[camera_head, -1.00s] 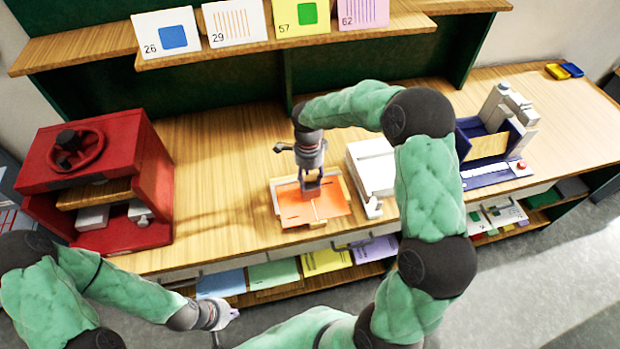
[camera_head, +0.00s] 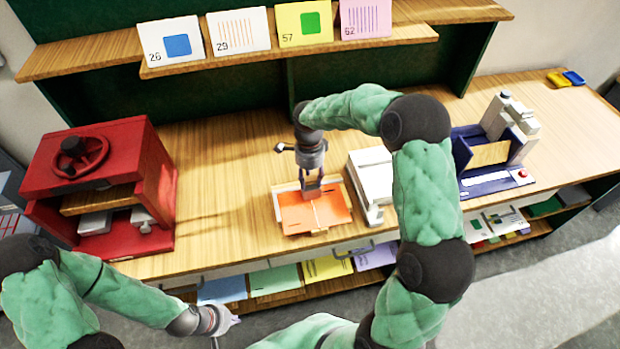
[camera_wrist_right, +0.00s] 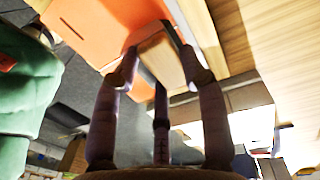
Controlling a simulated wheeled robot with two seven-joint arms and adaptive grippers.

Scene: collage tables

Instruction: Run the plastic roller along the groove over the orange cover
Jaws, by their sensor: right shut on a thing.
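The orange cover (camera_head: 298,220) lies open and flat on the wooden table, in front of the middle of the bench, with a groove line running down its middle. It also shows in the right wrist view (camera_wrist_right: 97,28). My right gripper (camera_head: 312,193) points down over the cover's upper middle. In the right wrist view its fingers (camera_wrist_right: 163,85) are shut on a small block-like thing with a tan face (camera_wrist_right: 158,62), which looks like the roller. I cannot tell whether it touches the cover. My left gripper (camera_head: 232,322) hangs low, in front of the table; its jaws are too small to judge.
A red press (camera_head: 100,185) stands at the left. A white device (camera_head: 370,180) stands just right of the cover, and a blue and white machine (camera_head: 490,150) further right. Numbered cards (camera_head: 236,30) stand on the shelf behind. The table left of the cover is clear.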

